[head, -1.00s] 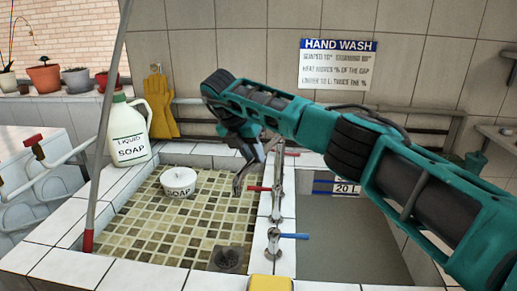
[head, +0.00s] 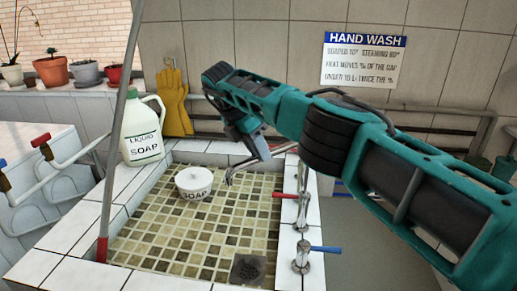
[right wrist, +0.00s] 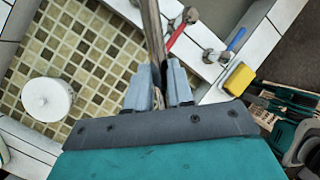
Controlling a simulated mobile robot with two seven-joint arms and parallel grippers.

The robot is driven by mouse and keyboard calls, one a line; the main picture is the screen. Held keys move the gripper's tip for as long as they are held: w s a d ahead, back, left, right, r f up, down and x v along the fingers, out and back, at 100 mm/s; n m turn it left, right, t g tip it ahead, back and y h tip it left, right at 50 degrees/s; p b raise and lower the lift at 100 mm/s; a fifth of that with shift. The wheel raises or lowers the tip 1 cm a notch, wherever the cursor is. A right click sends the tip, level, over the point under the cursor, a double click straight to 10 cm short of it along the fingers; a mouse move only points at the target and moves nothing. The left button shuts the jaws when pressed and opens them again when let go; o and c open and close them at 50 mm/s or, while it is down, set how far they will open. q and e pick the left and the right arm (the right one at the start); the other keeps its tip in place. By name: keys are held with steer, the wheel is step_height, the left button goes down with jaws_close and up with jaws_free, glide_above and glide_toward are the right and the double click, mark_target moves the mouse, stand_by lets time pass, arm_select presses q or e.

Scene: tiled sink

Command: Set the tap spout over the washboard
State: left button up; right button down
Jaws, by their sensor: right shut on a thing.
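The metal tap spout (head: 238,169) reaches from the tap on the divider over the back right of the tiled left basin (head: 165,246). My right gripper (head: 258,148) is at the spout, its arm coming in from the right. In the right wrist view the two fingers (right wrist: 160,88) are shut on the spout (right wrist: 151,28). The tap has a red handle (head: 285,195) and a blue handle (head: 326,249). I cannot make out a washboard; the right basin is largely hidden by my arm. My left gripper is not in view.
A white soap pot (head: 193,183) stands in the left basin near the spout tip. A drain (head: 249,269) lies at its front right. A liquid soap jug (head: 142,130) stands on the left rim. A grey pole with a red end (head: 118,130) crosses the left side.

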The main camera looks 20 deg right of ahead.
steer(key=c, duration=1)
jaws_free()
steer(key=shift+r, duration=0.15)
